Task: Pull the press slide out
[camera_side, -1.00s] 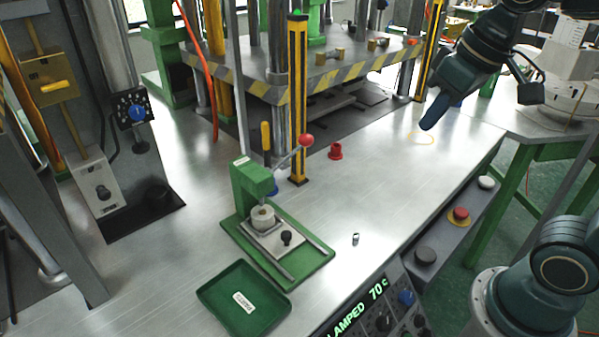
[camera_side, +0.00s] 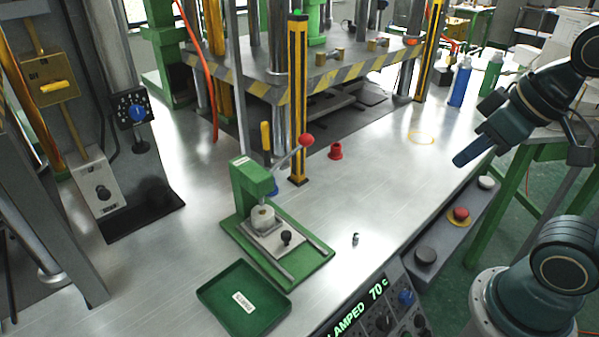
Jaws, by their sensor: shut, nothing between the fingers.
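The small green press (camera_side: 249,183) stands on a green base plate in the middle of the table. Its metal slide (camera_side: 270,239) lies on rails in front of the press column and carries a black knob (camera_side: 286,238). A round pale mould (camera_side: 262,217) sits at the slide's rear, under the press head. The press lever with a red ball (camera_side: 306,140) slants up to the right. My gripper (camera_side: 458,161) is shut and empty, in the air at the right above the table edge, well away from the slide.
A green tray (camera_side: 280,303) lies in front of the press. A red cup (camera_side: 336,151) and a small metal piece (camera_side: 355,239) stand on the table. A yellow-black post (camera_side: 298,100) rises behind the press. A button panel (camera_side: 425,256) lines the front edge.

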